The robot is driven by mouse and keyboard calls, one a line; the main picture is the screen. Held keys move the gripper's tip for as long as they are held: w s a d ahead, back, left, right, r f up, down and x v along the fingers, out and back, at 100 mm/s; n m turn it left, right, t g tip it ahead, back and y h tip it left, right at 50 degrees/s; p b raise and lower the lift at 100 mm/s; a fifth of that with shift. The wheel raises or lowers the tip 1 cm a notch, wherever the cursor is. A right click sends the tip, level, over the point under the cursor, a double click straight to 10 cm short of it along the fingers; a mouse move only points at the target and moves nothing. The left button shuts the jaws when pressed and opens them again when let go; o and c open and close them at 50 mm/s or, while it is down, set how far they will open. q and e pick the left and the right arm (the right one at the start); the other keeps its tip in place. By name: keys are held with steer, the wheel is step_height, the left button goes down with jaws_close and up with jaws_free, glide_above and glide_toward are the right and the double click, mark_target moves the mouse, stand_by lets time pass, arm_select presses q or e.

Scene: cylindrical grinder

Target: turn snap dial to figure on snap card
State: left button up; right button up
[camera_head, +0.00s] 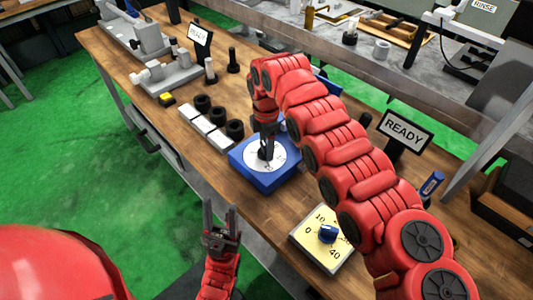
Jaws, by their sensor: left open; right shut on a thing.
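A blue box with a round white dial face (283,159) sits on the wooden bench. My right gripper (267,152) points down at the middle of this face, shut on what looks like its central knob, which the fingers mostly hide. A pale yellow plate (312,253) with figures, 0, 10 and 40 among them, lies nearer, with a blue knob (328,233) on it. My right arm covers its right edge. My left gripper (220,215) is open and empty, in front of the bench's near edge. I cannot make out a card marked as the snap card.
A READY sign (404,131) stands behind my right arm, with a blue marker-like object (432,184) to its right. Several black rings (218,114) and white blocks (201,125) lie left of the blue box. Grey machine parts (168,75) stand farther back.

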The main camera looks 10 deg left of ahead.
steer(key=shift+w+f+n+b, duration=0.1)
steer(key=shift+n+b, duration=0.3)
steer(key=shift+n, duration=0.6)
steer(key=n, duration=0.2)
steer(key=shift+n+b, duration=0.3)
steer(key=n, duration=0.5)
steer(key=shift+a+n, duration=0.15)
steer(key=shift+n, duration=0.25)
steer(key=o, duration=1.3)
steer(key=shift+r, duration=0.2)
